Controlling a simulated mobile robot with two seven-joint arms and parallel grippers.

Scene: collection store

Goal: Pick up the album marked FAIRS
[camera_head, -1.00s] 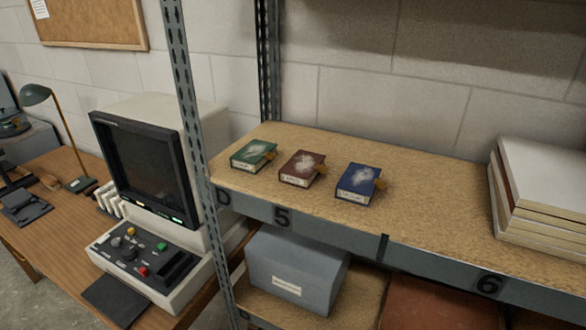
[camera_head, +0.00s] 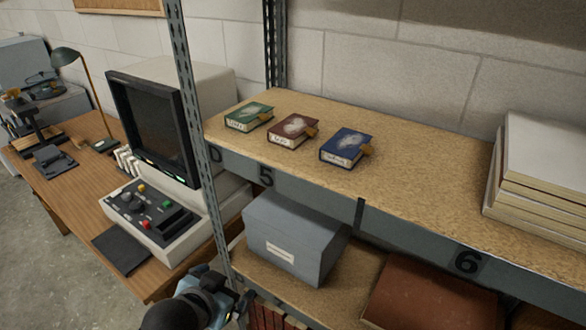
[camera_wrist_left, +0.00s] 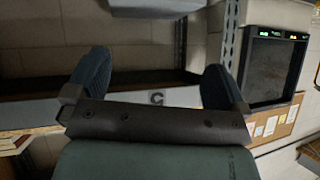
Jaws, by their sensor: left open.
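Three small albums lie in a row on the upper shelf board (camera_head: 420,200): a green one (camera_head: 249,116) at left, a dark red one (camera_head: 293,131) in the middle and a blue one (camera_head: 347,148) at right. Each has a pale label on its spine, too small for me to read, so I cannot tell which is marked FAIRS. My left gripper (camera_head: 228,288) is at the bottom of the head view, below and in front of the shelf, apart from the albums. In the left wrist view its two fingers (camera_wrist_left: 153,80) are spread with nothing between them. My right gripper is not seen.
A grey shelf post (camera_head: 192,130) stands left of the albums. A grey box (camera_head: 294,240) and a brown case (camera_head: 430,295) sit on the lower shelf. Pale stacked boxes (camera_head: 545,185) stand at right. A monitor (camera_head: 147,125) and console are on the desk.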

